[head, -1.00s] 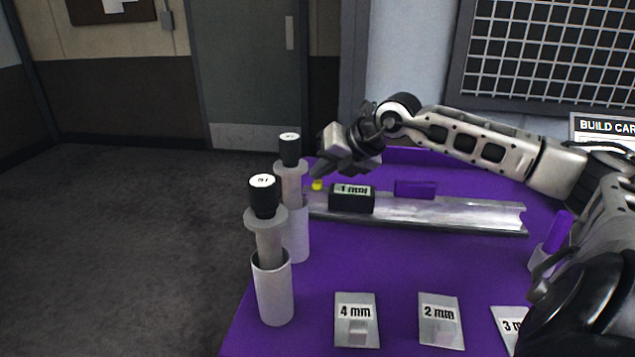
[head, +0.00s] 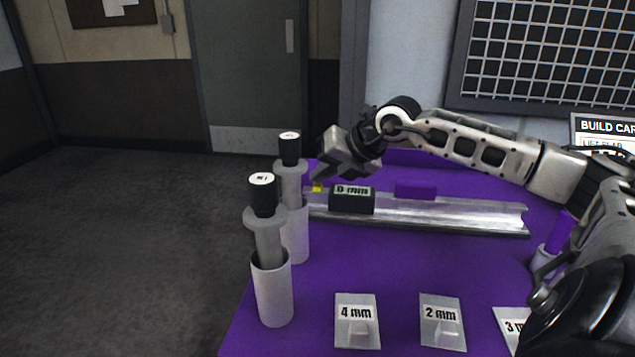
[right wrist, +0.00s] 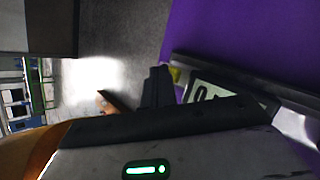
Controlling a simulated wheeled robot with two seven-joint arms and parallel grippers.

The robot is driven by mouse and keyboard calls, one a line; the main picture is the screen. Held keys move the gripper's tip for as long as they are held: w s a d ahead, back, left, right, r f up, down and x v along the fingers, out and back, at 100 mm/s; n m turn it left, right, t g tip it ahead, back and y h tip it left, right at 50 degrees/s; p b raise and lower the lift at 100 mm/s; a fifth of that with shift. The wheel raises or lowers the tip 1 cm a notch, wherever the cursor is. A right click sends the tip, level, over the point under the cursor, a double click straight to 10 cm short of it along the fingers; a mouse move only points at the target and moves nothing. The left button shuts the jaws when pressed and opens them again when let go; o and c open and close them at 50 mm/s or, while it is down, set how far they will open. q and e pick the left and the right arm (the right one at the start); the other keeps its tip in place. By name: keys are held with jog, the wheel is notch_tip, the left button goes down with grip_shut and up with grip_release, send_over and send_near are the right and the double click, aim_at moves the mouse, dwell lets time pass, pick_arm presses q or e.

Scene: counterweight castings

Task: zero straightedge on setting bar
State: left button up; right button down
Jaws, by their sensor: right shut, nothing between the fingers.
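A long silver bar (head: 460,216) lies across the purple table. A black readout box (head: 352,201) sits at its left part and reads "0 mm"; part of the readout (right wrist: 205,92) also shows in the right wrist view. I cannot tell where the straightedge ends and the setting bar begins. A small yellow button (head: 317,188) is at the bar's left end; it also shows in the right wrist view (right wrist: 174,74). My right gripper (head: 323,172) is shut and empty, its tips just above the yellow button. My left gripper is not in view.
Two grey holders with black-capped tools (head: 273,290) (head: 294,235) stand at the table's left edge, close to the bar's left end. Cards marked 4 mm (head: 357,335), 2 mm (head: 441,335) and 3 mm (head: 508,322) lie in front. A purple block (head: 415,189) is behind the bar.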

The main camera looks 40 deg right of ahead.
aim_at(322, 192)
jog(key=shift+r+p, duration=0.5)
jog(key=shift+r, duration=0.3)
notch_tip(322, 192, up, 5)
jog(key=p, duration=0.3)
jog(key=shift+p, duration=0.35)
dwell(0.5)
